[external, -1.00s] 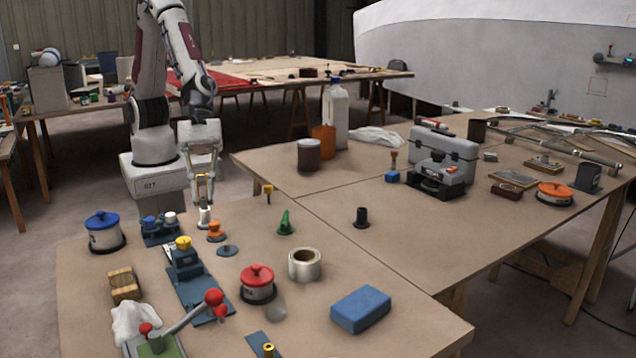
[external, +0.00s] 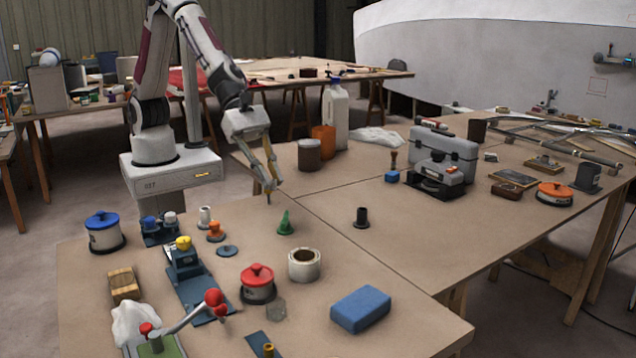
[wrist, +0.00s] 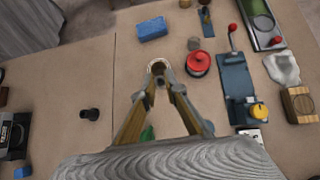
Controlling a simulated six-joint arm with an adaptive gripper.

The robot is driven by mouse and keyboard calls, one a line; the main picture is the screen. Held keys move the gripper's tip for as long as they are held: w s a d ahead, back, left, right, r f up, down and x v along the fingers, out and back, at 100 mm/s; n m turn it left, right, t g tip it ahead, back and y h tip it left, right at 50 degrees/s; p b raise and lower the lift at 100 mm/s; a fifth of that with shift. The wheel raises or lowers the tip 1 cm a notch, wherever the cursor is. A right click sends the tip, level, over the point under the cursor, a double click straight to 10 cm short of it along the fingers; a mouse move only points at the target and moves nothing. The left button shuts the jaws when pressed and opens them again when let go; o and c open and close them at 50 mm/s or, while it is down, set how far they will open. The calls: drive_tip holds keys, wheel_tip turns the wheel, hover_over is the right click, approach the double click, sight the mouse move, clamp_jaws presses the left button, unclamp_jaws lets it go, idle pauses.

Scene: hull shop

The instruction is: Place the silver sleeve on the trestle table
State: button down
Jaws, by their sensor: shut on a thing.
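My gripper (external: 270,192) is shut and tilted above the far edge of the near table (external: 335,245). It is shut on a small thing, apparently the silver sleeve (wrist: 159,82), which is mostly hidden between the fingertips. In the wrist view the fingertips overlap a pale hollow roll (wrist: 156,65) on the table beyond them. A small pale cylinder (external: 205,216) stands upright on the near table, left of my gripper and apart from it.
A green cone (external: 285,226), a red-knobbed pot (external: 257,286) and a blue block (external: 361,309) are on the near table. A black flanged piece (external: 361,217) stands on the adjoining table. Bare tabletop lies between the green cone and the black piece.

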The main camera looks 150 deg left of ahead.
drive_tip(key=w+a+f+n+g+y, duration=0.1)
drive_tip(key=a+f+n, duration=0.1)
drive_tip(key=a, duration=0.7)
drive_tip(key=w+a+f+n+y, duration=0.2)
drive_tip(key=a+f+n, duration=0.1)
drive_tip(key=a, duration=0.7)
drive_tip(key=w+a+f+n+g+y, duration=0.1)
drive_tip(key=w+a+f+n+y, duration=0.1)
drive_tip(key=a, duration=0.8)
drive_tip(key=shift+f+n+g, duration=0.3)
drive_tip(key=shift+f+n, duration=0.15)
drive_tip(key=shift+n, duration=0.15)
drive_tip(key=shift+a, duration=0.1)
drive_tip(key=shift+f, duration=0.15)
drive_tip(key=shift+f, duration=3)
drive_tip(key=shift+f, duration=0.2)
drive_tip(key=shift+f, duration=1.65)
drive_tip(key=shift+f, duration=0.1)
